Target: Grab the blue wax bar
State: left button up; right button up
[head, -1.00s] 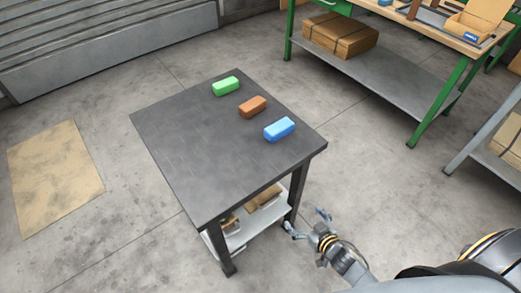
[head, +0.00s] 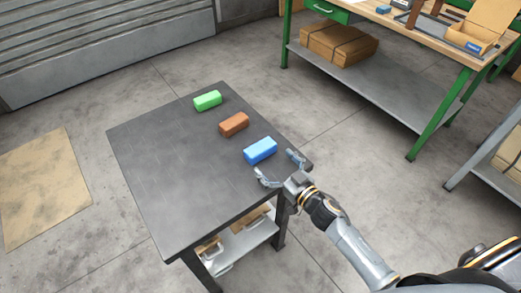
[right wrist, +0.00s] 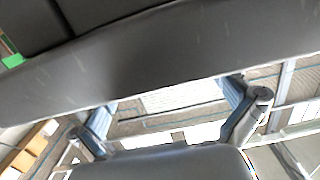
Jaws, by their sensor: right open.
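The blue wax bar (head: 260,150) lies on the dark table (head: 180,180) near its right corner. My right gripper (head: 277,166) is open and empty at the table's right edge, just below and right of the blue bar. Its two fingers are spread and point toward the bar; I cannot tell whether either touches it. In the right wrist view the fingers (right wrist: 168,112) stand apart with nothing between them, and I cannot make out the blue bar there. My left gripper is out of view.
A brown bar (head: 234,124) and a green bar (head: 208,100) lie in line with the blue one, farther back. The table's front left is bare. A green-legged workbench (head: 405,60) stands at the back right, with open floor between.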

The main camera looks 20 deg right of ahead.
aim_at(265, 153)
jog(key=x, duration=0.5)
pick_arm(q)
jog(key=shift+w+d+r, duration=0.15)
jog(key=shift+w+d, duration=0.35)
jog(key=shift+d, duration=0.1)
pick_arm(e)
jog(key=shift+r, duration=0.1)
jog(key=shift+c, duration=1.1)
jog(key=c, duration=0.7)
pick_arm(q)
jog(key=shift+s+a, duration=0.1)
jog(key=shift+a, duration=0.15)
